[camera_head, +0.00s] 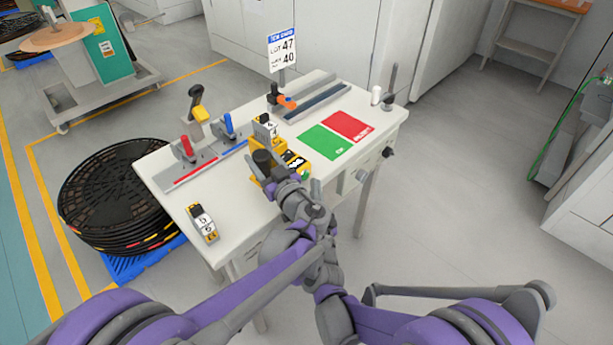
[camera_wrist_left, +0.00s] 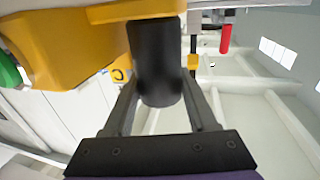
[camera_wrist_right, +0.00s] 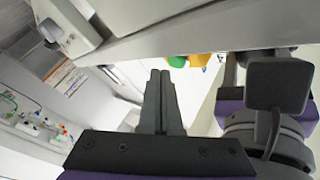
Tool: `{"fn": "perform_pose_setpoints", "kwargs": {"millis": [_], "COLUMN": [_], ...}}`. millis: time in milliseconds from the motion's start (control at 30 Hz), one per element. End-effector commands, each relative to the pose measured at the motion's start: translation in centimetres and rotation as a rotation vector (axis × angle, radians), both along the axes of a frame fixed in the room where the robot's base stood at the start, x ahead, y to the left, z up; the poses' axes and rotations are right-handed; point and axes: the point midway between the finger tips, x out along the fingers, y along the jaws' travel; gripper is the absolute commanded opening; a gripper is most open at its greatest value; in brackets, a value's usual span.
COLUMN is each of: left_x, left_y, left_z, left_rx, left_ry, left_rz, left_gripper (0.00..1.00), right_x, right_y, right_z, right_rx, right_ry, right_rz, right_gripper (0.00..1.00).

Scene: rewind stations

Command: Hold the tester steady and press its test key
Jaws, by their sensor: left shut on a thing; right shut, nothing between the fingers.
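The yellow tester (camera_head: 297,160) lies on the white bench near its front edge. It has a black cylindrical grip, which fills the space between my left fingers in the left wrist view (camera_wrist_left: 155,65). My left gripper (camera_head: 264,172) is shut on that grip; the tester's yellow body (camera_wrist_left: 60,45) sits beside it. A green key (camera_wrist_left: 8,70) shows on the tester's end, and it also shows in the right wrist view (camera_wrist_right: 177,61). My right gripper (camera_wrist_right: 160,75) is shut and empty, below the bench edge in its picture, apart from the key. In the head view my arms overlap and partly hide the tester.
The bench (camera_head: 235,205) also bears a small yellow-and-white device (camera_head: 203,223), red and blue clamps on rails, and a green mat (camera_head: 326,142) beside a red mat (camera_head: 349,126). Stacked black reels (camera_head: 115,195) stand on the floor at left. Floor at right is clear.

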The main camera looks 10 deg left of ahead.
Motion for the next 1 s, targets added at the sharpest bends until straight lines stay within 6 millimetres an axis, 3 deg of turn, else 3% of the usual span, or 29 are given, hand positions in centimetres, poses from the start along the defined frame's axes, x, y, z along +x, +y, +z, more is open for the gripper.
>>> {"fn": "perform_pose_setpoints", "kwargs": {"millis": [500, 1000], "left_x": [0.0, 0.0], "left_y": [0.0, 0.0], "left_z": [0.0, 0.0], "left_rx": [0.0, 0.0], "left_ry": [0.0, 0.0], "left_rz": [0.0, 0.0], "left_gripper": [0.0, 0.0], "right_x": [-2.6, -2.9], "right_y": [-3.8, -4.0], "right_z": [0.0, 0.0], "right_rx": [-0.002, 0.0], "right_ry": [0.0, 0.0], "right_rz": [-0.002, 0.0], "right_gripper": [0.0, 0.0]}}
